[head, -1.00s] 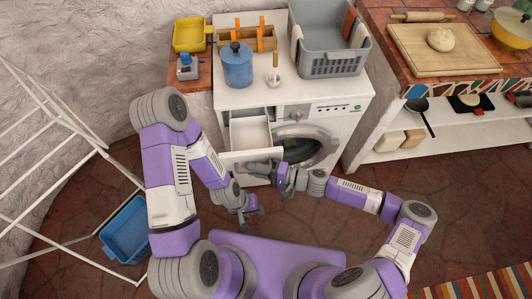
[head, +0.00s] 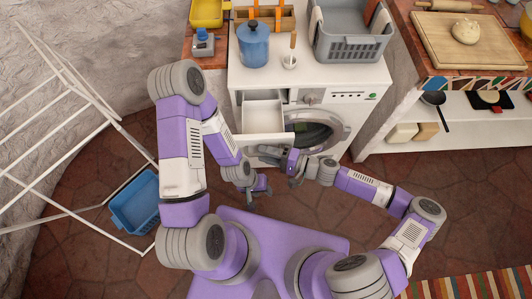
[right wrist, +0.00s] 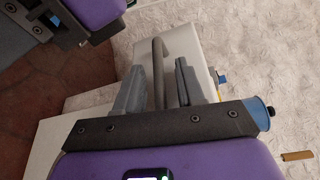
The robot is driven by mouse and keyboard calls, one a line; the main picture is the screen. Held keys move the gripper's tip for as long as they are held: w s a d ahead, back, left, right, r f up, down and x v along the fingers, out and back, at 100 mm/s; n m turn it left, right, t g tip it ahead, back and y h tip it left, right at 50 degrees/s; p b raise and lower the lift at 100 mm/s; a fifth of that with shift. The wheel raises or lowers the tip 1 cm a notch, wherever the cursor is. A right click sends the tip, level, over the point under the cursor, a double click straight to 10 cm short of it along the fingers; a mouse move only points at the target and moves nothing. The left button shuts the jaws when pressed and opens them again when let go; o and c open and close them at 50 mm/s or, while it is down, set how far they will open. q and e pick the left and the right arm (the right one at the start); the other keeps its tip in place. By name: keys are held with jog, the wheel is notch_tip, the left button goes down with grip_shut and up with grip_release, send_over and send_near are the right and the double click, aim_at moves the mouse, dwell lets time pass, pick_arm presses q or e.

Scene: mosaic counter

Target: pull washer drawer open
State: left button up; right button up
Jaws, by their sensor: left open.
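The washer (head: 368,85) is white with a round door at its front. Its drawer (head: 262,113) sticks out from the upper left of the front, with its inside showing. My right gripper (head: 275,157) is at the drawer's front. In the right wrist view, the grey handle bar (right wrist: 158,72) stands between the two fingers of my right gripper (right wrist: 160,86), with visible gaps on both sides. My left gripper (head: 258,190) is open and empty, below the right one and apart from the drawer. Part of it shows in the right wrist view (right wrist: 62,25).
A blue pot (head: 253,46), a grey basket (head: 350,46) and a wooden rack (head: 268,17) stand on the washer. A white drying rack (head: 70,140) and a blue tub (head: 137,203) are at the left. A counter with shelves (head: 455,130) is at the right.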

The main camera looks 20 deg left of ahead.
pick_arm(q)
jog(key=shift+r+p, duration=0.35)
jog(key=shift+r, duration=0.05)
pick_arm(e)
jog(key=d, duration=0.7)
jog(key=shift+s+d+r, duration=0.15)
jog(key=shift+s+r, duration=0.15)
